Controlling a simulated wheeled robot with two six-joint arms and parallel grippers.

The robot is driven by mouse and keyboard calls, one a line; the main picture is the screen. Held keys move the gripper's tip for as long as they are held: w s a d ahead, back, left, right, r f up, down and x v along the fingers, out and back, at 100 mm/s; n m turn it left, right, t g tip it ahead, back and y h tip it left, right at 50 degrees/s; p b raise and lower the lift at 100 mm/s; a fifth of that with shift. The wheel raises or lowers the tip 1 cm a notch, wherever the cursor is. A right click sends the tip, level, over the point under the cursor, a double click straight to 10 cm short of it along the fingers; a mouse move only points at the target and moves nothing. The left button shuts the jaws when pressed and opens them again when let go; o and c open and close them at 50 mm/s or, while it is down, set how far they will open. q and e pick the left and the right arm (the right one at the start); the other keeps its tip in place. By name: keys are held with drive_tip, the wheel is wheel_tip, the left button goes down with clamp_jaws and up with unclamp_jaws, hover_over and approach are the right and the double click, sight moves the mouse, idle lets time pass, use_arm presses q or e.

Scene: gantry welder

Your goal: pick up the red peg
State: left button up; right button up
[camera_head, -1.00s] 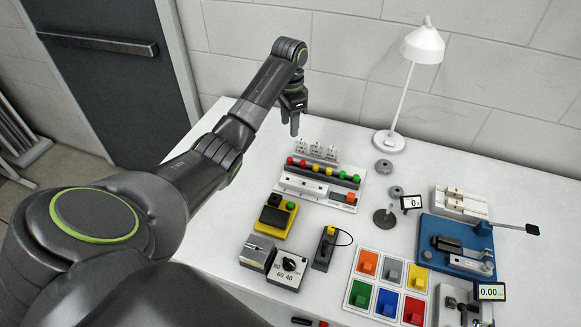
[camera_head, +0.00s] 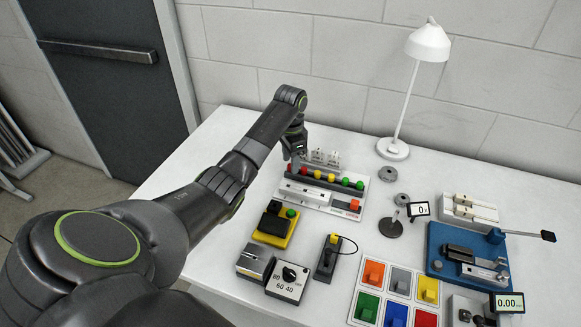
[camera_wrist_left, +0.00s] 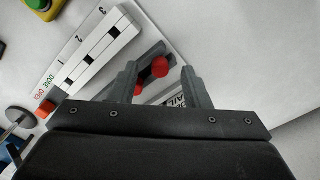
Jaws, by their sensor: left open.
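A rack (camera_head: 322,197) on the white table holds a row of round-headed red, yellow and green pegs. My left gripper (camera_head: 293,163) is at the rack's left end, where its fingers and arm hide part of the row. In the left wrist view, the left gripper (camera_wrist_left: 160,84) is open with a red peg head (camera_wrist_left: 160,66) between and just beyond its fingers. A second bit of red (camera_wrist_left: 138,90) shows beside the left finger, partly hidden. I see no contact with either. My right gripper is not in view.
White fixtures (camera_head: 325,157) stand behind the rack. A yellow button box (camera_head: 273,228), a dial box (camera_head: 288,281), a colour-block tray (camera_head: 385,268) and a blue fixture (camera_head: 440,265) lie nearer. A lamp (camera_head: 393,149) stands at the back. The table's back left is clear.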

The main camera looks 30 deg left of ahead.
use_arm(q)
drive_tip(key=shift+f, duration=0.7)
clamp_jaws()
